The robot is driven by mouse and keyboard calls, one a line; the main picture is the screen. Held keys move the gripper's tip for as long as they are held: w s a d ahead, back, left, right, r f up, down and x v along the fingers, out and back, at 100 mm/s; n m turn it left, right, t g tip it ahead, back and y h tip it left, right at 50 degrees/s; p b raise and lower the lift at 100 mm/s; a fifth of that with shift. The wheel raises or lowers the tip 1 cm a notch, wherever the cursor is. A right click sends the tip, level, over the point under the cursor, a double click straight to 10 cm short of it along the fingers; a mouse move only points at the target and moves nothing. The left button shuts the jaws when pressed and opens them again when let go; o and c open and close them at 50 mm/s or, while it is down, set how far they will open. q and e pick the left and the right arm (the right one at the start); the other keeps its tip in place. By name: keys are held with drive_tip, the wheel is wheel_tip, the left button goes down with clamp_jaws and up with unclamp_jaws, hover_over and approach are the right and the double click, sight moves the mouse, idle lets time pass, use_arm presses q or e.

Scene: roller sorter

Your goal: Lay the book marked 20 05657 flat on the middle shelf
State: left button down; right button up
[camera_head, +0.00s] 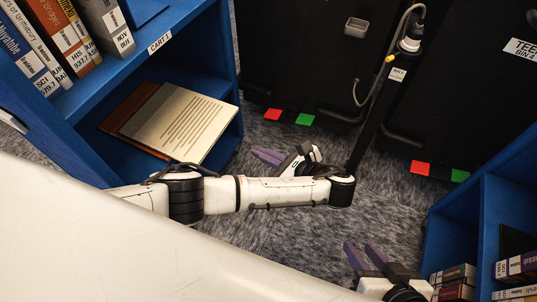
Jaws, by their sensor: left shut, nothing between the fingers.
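No label reading 20 05657 is legible, so I cannot tell which book it is. A blue cart labelled CART 1 (225,55) stands at the upper left; which of its shelves is the middle one is unclear. On the shelf below the label, a beige book with lines of print (180,120) lies flat, overlapping a brown book (122,108). My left gripper (266,156) is shut and empty, to the right of this shelf and apart from the books. My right gripper (362,253) is open and appears empty at the bottom right, with its purple fingers spread.
Several upright books (72,42) stand on the cart's upper shelf. Another blue shelf unit (487,215) with books is at the right. Dark bins (310,60) stand at the back, with a dark pole and cable (383,95) before them. Grey carpet lies between.

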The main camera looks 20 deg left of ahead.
use_arm(q)
approach(219, 136)
wheel_tip(219, 136, down, 3)
drive_tip(key=w+a, duration=0.2)
drive_tip(key=shift+a+r, duration=0.1)
drive_tip(key=shift+a, duration=0.9)
drive_tip(key=shift+a+p, duration=0.15)
drive_tip(key=shift+p, duration=0.2)
drive_tip(key=shift+w+a, duration=0.1)
drive_tip(key=shift+a, duration=0.3)
